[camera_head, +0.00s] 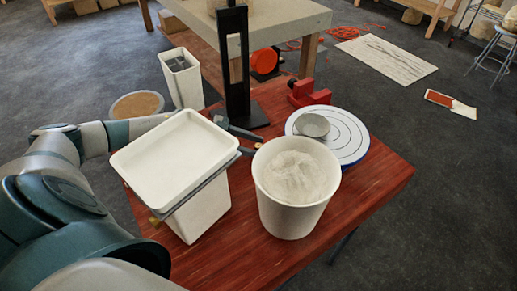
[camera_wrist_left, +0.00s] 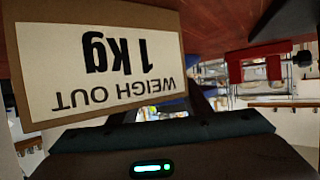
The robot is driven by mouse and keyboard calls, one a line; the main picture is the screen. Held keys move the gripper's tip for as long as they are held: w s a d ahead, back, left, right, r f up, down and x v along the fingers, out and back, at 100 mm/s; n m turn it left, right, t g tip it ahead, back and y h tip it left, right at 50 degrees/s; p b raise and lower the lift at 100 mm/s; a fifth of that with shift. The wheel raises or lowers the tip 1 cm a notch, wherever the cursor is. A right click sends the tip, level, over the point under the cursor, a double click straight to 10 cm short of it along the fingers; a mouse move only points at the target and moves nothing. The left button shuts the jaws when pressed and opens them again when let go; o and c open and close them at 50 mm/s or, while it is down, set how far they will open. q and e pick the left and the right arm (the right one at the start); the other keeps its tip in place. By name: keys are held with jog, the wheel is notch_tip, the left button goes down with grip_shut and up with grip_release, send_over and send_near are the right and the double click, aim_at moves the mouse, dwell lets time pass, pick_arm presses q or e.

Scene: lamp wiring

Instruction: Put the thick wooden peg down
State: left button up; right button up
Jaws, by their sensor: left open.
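My left gripper (camera_head: 245,138) reaches past the back of the white bin, low over the red table, with its dark jaws apart. A small tan spot (camera_head: 258,145) shows by its fingertips; I cannot tell whether it is the end of the thick wooden peg. Another small tan end (camera_head: 155,221) shows at the bin's lower left side, also too small to identify. The wrist view shows no clear peg between the jaws. My right gripper is out of both views.
The white bin (camera_head: 175,155) and a white bucket of pale powder (camera_head: 293,185) crowd the red table (camera_head: 380,190). Behind are a round scale (camera_head: 350,145) with a metal dish (camera_head: 312,125), a red clamp (camera_head: 308,93) and a black stand (camera_head: 237,75). A "WEIGH OUT 1 kg" card (camera_wrist_left: 105,60) fills the wrist view's left.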

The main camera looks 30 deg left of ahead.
pick_arm(q)
jog(key=shift+c, duration=0.6)
grip_shut()
jog(key=shift+r, duration=0.1)
